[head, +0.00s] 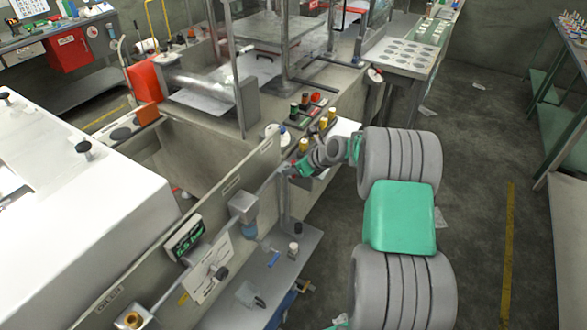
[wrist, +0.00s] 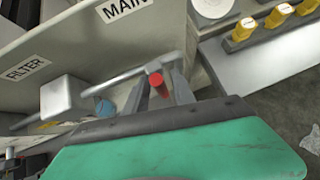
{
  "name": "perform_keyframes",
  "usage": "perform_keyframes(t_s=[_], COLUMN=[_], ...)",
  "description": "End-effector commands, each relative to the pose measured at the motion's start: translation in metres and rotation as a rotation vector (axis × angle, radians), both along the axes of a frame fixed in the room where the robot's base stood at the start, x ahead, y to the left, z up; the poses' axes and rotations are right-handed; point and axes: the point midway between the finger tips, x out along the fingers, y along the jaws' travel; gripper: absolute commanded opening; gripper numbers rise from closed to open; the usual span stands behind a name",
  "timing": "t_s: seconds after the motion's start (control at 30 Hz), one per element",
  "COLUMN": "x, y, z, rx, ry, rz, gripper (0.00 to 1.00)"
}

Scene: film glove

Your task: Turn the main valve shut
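In the wrist view the red end of the valve handle (wrist: 157,84) shows below a grey pipe (wrist: 132,74), under a label reading MAIN (wrist: 124,8). My gripper (wrist: 163,88) has its two grey fingers apart, one on each side of the red handle. A gap shows on the right side; on the left the finger is close, and I cannot tell if it touches. In the head view my gripper (head: 288,171) is at the pipe by the trough wall. The red handle is hidden there, and the lower part of the valve is hidden by my gripper.
A grey box (head: 243,207) sits on the pipe near a FILTER label (wrist: 25,70). Yellow knobs (head: 323,123) stand on a panel just beyond the gripper. A lower shelf (head: 280,260) holds small items. Open floor (head: 480,200) lies to the right.

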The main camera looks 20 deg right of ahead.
Motion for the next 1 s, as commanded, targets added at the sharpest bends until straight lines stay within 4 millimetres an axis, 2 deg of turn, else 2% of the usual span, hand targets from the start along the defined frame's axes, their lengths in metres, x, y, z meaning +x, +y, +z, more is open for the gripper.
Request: perform_keyframes(t_s=[0.33, 0.7, 1.0], x=[-0.003, -0.042, -0.047], y=[-0.003, -0.027, -0.03], z=[0.002, 0.048, 0.055], rx=[-0.001, -0.001, 0.0], ry=[0.001, -0.001, 0.001], rz=[-0.002, -0.003, -0.001], gripper=[0.36, 0.36, 0.36])
